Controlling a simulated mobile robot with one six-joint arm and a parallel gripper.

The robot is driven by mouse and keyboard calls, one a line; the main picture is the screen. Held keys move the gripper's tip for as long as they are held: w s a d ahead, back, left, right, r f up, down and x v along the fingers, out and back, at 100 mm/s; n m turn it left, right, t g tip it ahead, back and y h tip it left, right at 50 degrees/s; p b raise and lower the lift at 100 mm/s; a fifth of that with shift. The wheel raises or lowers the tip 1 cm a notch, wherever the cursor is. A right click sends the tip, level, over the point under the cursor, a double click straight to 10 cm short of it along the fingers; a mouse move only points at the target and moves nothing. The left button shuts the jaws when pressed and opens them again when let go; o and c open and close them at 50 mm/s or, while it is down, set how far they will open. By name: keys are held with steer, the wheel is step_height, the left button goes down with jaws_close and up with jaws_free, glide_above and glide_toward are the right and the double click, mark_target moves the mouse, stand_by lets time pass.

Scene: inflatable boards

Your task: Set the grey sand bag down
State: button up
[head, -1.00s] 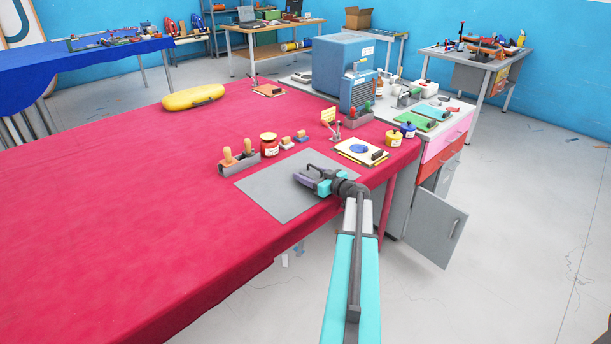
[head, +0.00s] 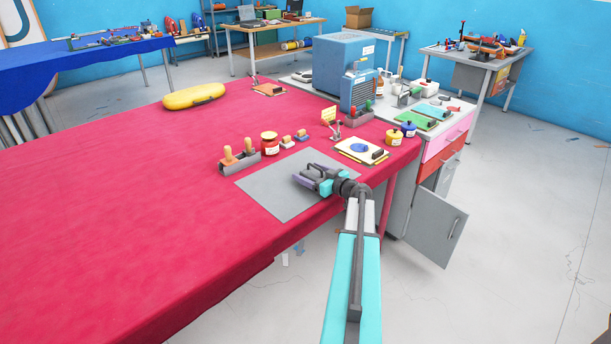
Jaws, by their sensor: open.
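My gripper (head: 308,173) is open, low over the right part of the grey mat (head: 268,192) near the table's front edge. A small grey-purple thing, which seems to be the grey sand bag (head: 302,182), shows at the jaws over the mat. The jaws partly cover it. I cannot tell whether it rests on the mat or still touches a finger.
The red-covered table (head: 110,220) is clear on the left. Behind the mat stand a holder with wooden-handled tools (head: 240,160), a red jar (head: 269,143) and small blocks (head: 294,138). A board with a blue disc (head: 359,149) lies to the right.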

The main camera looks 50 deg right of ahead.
steer(key=s, duration=0.3)
steer(key=s+r+b, duration=0.1)
steer(key=s, duration=0.3)
steer(key=s+a, duration=0.1)
steer(key=s, duration=0.3)
steer(key=shift+r, duration=0.4)
steer(key=shift+o, duration=0.3)
steer(key=shift+s, duration=0.15)
